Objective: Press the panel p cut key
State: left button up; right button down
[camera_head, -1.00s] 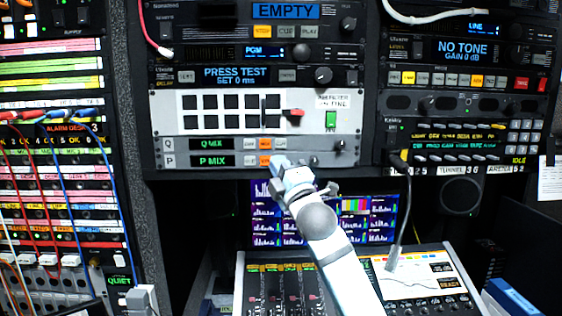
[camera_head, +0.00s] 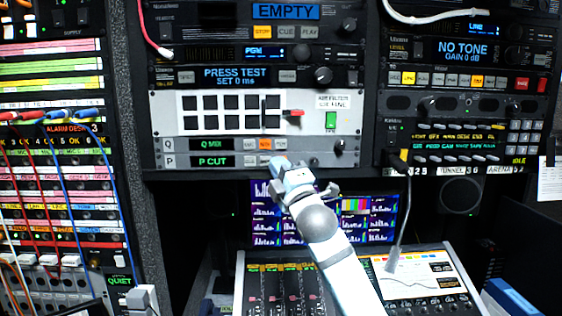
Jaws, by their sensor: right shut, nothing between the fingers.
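The panel P strip (camera_head: 236,160) is the lower narrow rack unit, marked P at its left. Its green display (camera_head: 213,161) reads P CUT. To the right of the display is a row of small keys (camera_head: 257,160); the right end of the row is partly behind my right gripper, with a bit of orange showing there. My right gripper (camera_head: 280,165) is shut and empty, with its tip in front of the right part of this key row. Whether the tip touches a key cannot be told. My left gripper is not in view.
The similar panel Q strip (camera_head: 236,145), reading Q MIX with an orange key lit, sits directly above. A white panel of black buttons (camera_head: 185,125) is above that. Below the rack are monitors (camera_head: 263,232) and a mixing desk (camera_head: 400,283). Patch cables hang at the left.

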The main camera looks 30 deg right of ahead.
jog(key=shift+s+a, duration=0.15)
jog(key=shift+s, duration=0.1)
jog(key=s+a, duration=0.1)
jog(key=s, duration=0.1)
jog(key=s+a, duration=0.1)
jog(key=s, duration=0.1)
jog(key=shift+s+a+p, duration=0.1)
jog(key=shift+a+p, duration=0.2)
jog(key=shift+p, duration=0.05)
dwell(0.8)
